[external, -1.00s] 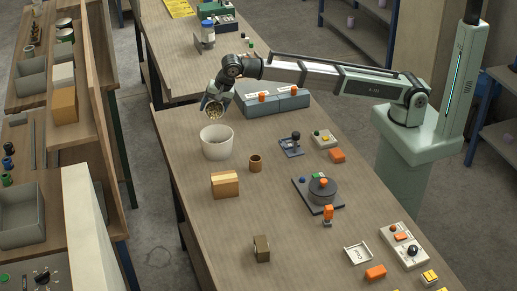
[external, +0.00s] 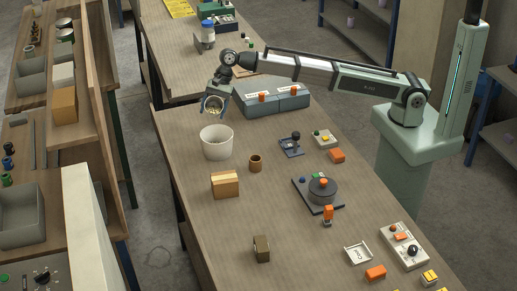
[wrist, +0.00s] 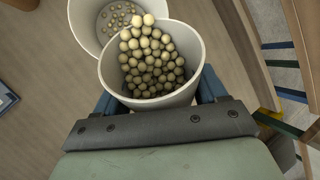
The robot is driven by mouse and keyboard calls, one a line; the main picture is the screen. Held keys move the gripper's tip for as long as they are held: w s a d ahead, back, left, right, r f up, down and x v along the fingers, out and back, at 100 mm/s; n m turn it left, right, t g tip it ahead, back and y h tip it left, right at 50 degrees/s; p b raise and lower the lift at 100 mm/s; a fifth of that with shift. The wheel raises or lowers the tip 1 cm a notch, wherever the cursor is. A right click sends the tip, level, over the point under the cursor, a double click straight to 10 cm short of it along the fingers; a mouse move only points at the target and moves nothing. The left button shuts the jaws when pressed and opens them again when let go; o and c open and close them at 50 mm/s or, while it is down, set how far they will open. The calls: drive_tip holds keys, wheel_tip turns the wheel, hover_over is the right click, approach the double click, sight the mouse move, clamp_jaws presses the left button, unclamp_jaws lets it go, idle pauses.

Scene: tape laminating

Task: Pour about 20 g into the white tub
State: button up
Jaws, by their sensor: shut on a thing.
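My gripper (external: 216,94) is shut on a white cup (wrist: 187,93) of round beige pellets (wrist: 150,62); its blue fingers show on both sides of the cup in the wrist view. In the external view the cup (external: 212,104) is tilted, its mouth facing the camera, above the white tub (external: 216,150). The tub stands upright on the table, apart from the cup. In the wrist view the tub (wrist: 82,22) shows beyond the cup's lip, with several pellets on its floor. Pellets crowd the cup's lip on the tub side. Part of the tub's inside is hidden by the cup.
A small brown cup (external: 255,163) and a tan box (external: 225,185) stand in front of the tub. A dark device (external: 319,192) stands mid-table. Bare table lies left of the tan box.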

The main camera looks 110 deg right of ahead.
sight(213, 109)
drive_tip(key=shift+d+f+y, duration=0.25)
drive_tip(key=shift+f+y, duration=0.25)
drive_tip(key=shift+y, duration=0.4)
drive_tip(key=shift+s+d+f+m+t+y+b, duration=0.15)
drive_tip(key=shift+d+f+m+t+y+b, duration=0.2)
drive_tip(key=shift+d+y, duration=0.3)
drive_tip(key=shift+s+d+f+m+t+y+b, duration=0.2)
drive_tip(key=shift+d+f+y+b, duration=0.25)
drive_tip(key=shift+y, duration=0.4)
drive_tip(key=shift+d+f+m+t+y+b, duration=0.15)
drive_tip(key=shift+d+f+t+y+b, duration=0.1)
drive_tip(key=shift+f+y, duration=0.25)
drive_tip(key=shift+d+f+m+t+y+b, duration=0.1)
drive_tip(key=shift+d+f+t+y, duration=0.15)
drive_tip(key=shift+f+y, duration=0.25)
drive_tip(key=shift+s+d+f+y+b, duration=0.1)
drive_tip(key=shift+d+f+y+b, duration=0.25)
drive_tip(key=shift+y+b, duration=0.25)
drive_tip(key=shift+t, duration=0.25)
